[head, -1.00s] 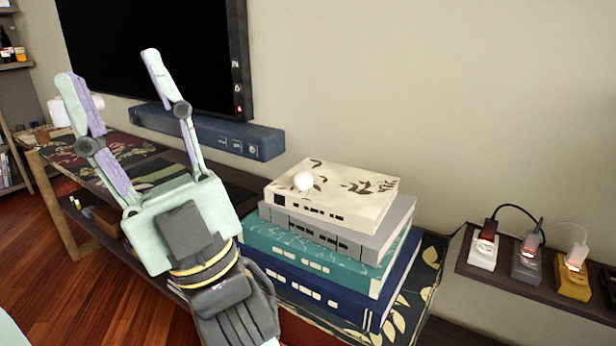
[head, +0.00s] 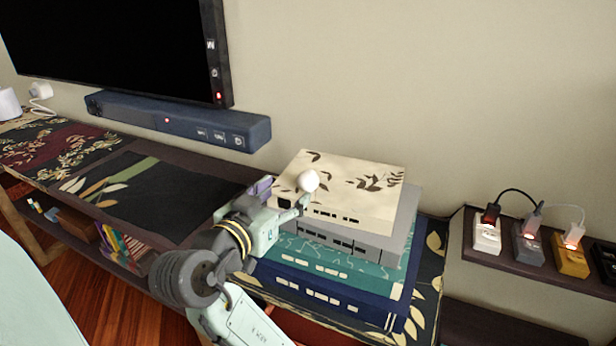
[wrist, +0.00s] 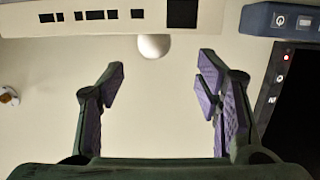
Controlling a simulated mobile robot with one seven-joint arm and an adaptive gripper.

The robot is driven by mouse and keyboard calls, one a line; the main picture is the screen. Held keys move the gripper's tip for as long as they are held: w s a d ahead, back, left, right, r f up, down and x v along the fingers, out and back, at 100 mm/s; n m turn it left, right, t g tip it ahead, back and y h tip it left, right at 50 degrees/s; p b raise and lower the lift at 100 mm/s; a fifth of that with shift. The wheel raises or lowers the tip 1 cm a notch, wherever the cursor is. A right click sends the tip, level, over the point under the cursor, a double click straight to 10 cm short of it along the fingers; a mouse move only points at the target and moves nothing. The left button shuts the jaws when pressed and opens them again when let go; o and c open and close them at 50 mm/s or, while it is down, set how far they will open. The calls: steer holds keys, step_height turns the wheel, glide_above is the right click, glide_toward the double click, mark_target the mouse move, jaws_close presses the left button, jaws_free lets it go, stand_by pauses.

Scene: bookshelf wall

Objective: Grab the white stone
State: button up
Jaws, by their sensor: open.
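The white stone (head: 308,181) is a small round ball on the front left part of the cream top book (head: 365,180) of a stack. In the wrist view the stone (wrist: 154,46) shows at the edge of the cream book (wrist: 70,18), ahead of the fingers and between their lines. My gripper (wrist: 155,85) is open and empty, with its fingers wide apart. In the head view my gripper (head: 283,194) is at the left front edge of the top book, close to the stone; one fingertip appears just below it.
Under the cream book lie a grey (head: 345,235), a teal (head: 335,262) and a blue book (head: 320,292). A dark blue soundbar (head: 180,122) and a television (head: 110,45) are behind left. A shelf with chargers (head: 487,238) is at right. The wall is close behind.

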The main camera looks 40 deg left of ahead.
mark_target(305, 178)
steer(key=x, duration=0.4)
steer(key=shift+w, duration=0.2)
steer(key=x, duration=0.1)
steer(key=p+x, duration=0.1)
steer(key=x, duration=0.1)
steer(key=p+x, duration=0.1)
steer(key=shift+w+d+r, duration=0.3)
steer(key=shift+d, duration=0.05)
steer(key=shift+w+a+f, duration=0.15)
steer(key=shift+w, duration=0.3)
steer(key=shift+c, duration=0.5)
steer(key=c, duration=1.3)
